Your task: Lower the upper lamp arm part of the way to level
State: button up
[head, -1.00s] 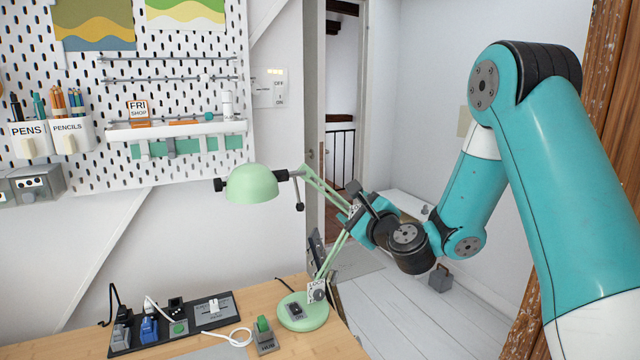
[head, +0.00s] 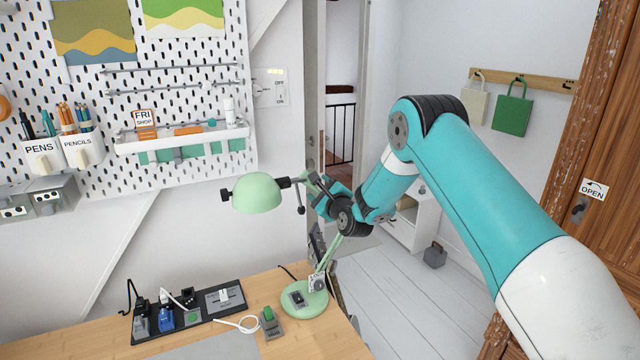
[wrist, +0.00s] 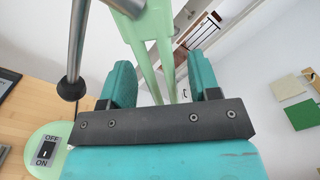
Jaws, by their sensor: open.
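The green desk lamp has its shade (head: 257,193) at the left end of its upper arm and its round base (head: 304,299) on the desk's right corner. In the head view my gripper (head: 319,188) covers most of the upper arm and the elbow, just right of the shade. In the wrist view my gripper (wrist: 161,80) is open, with a teal finger on each side. The lamp's pale green rods (wrist: 163,65) run in the gap between the fingers. Whether they touch a finger I cannot tell. A metal bar with a black knob (wrist: 72,88) stands left of the fingers.
A black tray (head: 190,309) with plugs and a small block with a green top (head: 270,322) lie on the desk (head: 110,340) left of the base. A pegboard (head: 190,85) hangs behind. The floor (head: 405,300) right of the desk is mostly clear.

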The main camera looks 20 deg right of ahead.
jog(key=shift+w, duration=0.2)
grip_shut()
jog(key=a+f+n+b, duration=0.3)
jog(key=f+n+b, duration=0.1)
jog(key=f+b, duration=0.1)
jog(key=shift+a+b, duration=0.15)
jog(key=shift+b, duration=0.35)
grip_release()
jog(key=shift+s, duration=0.2)
